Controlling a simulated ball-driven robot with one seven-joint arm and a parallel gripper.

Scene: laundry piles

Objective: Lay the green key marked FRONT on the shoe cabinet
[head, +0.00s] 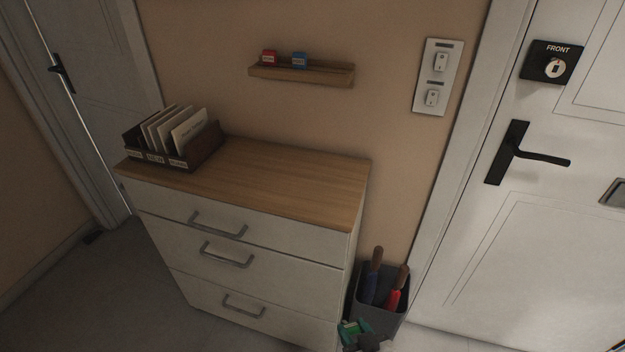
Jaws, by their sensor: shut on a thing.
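The shoe cabinet (285,190) has a wooden top, white sides and drawers with grey handles. The right and front part of its top is bare. My gripper (360,338) is only partly in view at the bottom edge, low beside the cabinet's front right corner. It is shut on the green key (349,329), which is small here with a pale patch. I cannot read any marking on it. The key is below the level of the cabinet top and apart from that top.
A letter rack (204,152) stands on the cabinet's left end. A grey bin (384,318) with umbrellas stands right of the cabinet, close to my gripper. A wall shelf (302,74) holds a red and a blue item. The white door (520,230) bears a FRONT lock (541,73).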

